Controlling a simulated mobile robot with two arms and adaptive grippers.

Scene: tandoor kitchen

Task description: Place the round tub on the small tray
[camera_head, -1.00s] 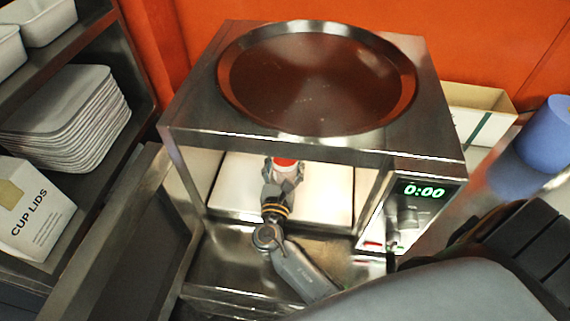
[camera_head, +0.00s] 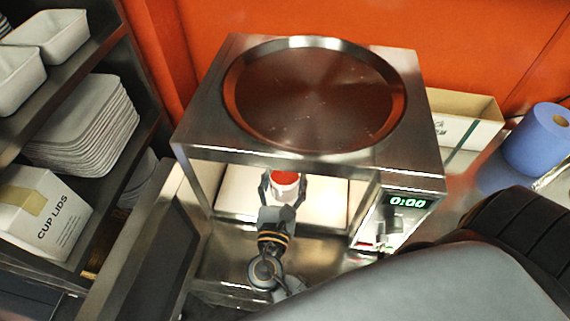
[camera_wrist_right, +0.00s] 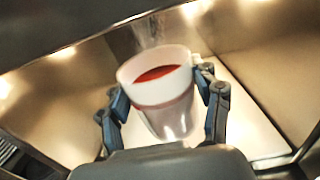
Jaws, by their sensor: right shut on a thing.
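The round tub (camera_head: 285,179), white and translucent with red contents, is inside the open microwave (camera_head: 190,140). My right gripper (camera_head: 284,190) is shut on it, one finger on each side. In the right wrist view the tub (camera_wrist_right: 160,95) stands slightly tilted in the picture between the fingertips of my right gripper (camera_wrist_right: 165,95). I cannot tell whether its base touches the pale microwave floor (camera_head: 325,200). My left gripper is not in view. I cannot pick out a small tray for certain.
A large round brown tray (camera_head: 315,95) lies on top of the microwave. Its open door (camera_head: 150,240) stands at the left. Shelves at the left hold stacked white trays (camera_head: 85,125) and a cup-lids box (camera_head: 40,210). A blue roll (camera_head: 540,138) and open carton (camera_head: 465,120) are at the right.

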